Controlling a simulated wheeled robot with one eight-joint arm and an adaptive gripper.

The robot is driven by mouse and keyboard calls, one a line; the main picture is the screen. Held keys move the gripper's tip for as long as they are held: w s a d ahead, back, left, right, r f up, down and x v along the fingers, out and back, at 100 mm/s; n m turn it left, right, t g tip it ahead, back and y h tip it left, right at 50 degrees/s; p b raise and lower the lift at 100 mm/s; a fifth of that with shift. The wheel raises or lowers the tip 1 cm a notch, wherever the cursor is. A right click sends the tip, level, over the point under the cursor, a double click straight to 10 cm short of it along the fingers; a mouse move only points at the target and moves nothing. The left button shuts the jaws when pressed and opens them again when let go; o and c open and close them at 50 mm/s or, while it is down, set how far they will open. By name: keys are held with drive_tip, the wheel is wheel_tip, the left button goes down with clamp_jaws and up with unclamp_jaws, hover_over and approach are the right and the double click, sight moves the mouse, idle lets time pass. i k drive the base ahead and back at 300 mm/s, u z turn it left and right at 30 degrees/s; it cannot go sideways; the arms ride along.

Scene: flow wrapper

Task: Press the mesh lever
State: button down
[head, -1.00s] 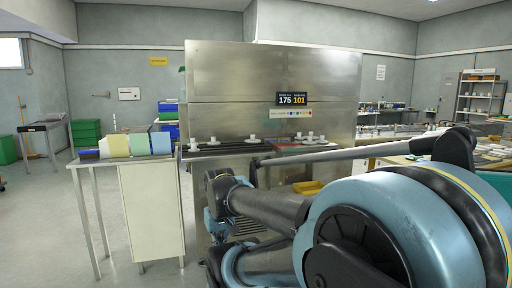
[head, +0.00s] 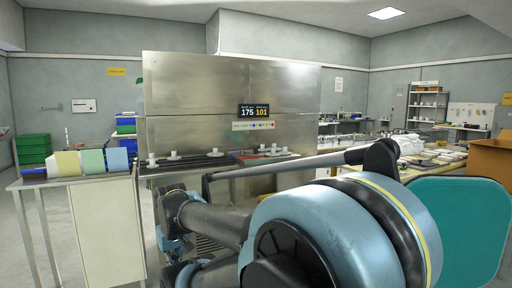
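The steel machine (head: 180,92) stands ahead in the head view, with a display (head: 253,111) reading 175 and 101 and a row of small coloured controls (head: 253,126) below it. I cannot pick out a mesh lever; the lower front of the machine is partly behind my arm. White fittings (head: 173,155) stand on the dark infeed deck (head: 190,165). My arm fills the lower middle and right. Its far links reach toward the machine's lower left front. The gripper fingers cannot be made out.
A metal side table (head: 30,184) with yellow, green and blue card stacks (head: 92,161) stands at the left, close to my arm's far links. A worktable with clutter (head: 440,157) and a cardboard box (head: 490,158) are at the right. Floor is open at the far left.

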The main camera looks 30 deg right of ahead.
sight(255, 149)
drive_tip(key=u, duration=0.05)
drive_tip(key=i, duration=0.85)
drive_tip(key=z, duration=1.5)
